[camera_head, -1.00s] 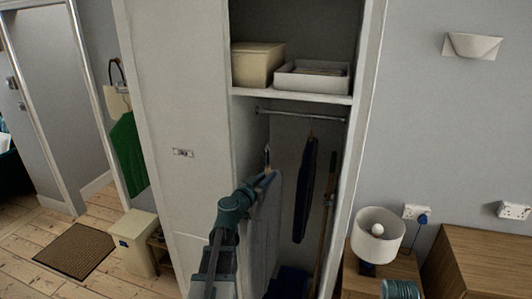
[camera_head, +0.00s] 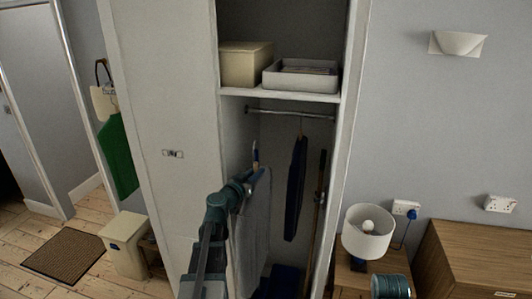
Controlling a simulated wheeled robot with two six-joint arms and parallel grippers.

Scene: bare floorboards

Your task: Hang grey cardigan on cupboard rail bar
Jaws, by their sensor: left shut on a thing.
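The grey cardigan (camera_head: 256,225) hangs from a hanger inside the open cupboard, on its left side. My left gripper (camera_head: 250,177) is shut on the hanger at the top of the cardigan. The hanger's hook (camera_head: 255,150) points up and sits below the rail bar (camera_head: 290,113), apart from it in the picture. The rail bar runs across under the shelf. My left arm covers part of the cardigan's left edge. My right gripper is not in view.
A dark blue garment (camera_head: 296,188) hangs from the rail's right part, with a wooden pole (camera_head: 318,215) beside it. The shelf (camera_head: 280,95) above holds a cream box (camera_head: 246,64) and a grey tray (camera_head: 300,76). A lamp (camera_head: 368,232) stands right of the cupboard.

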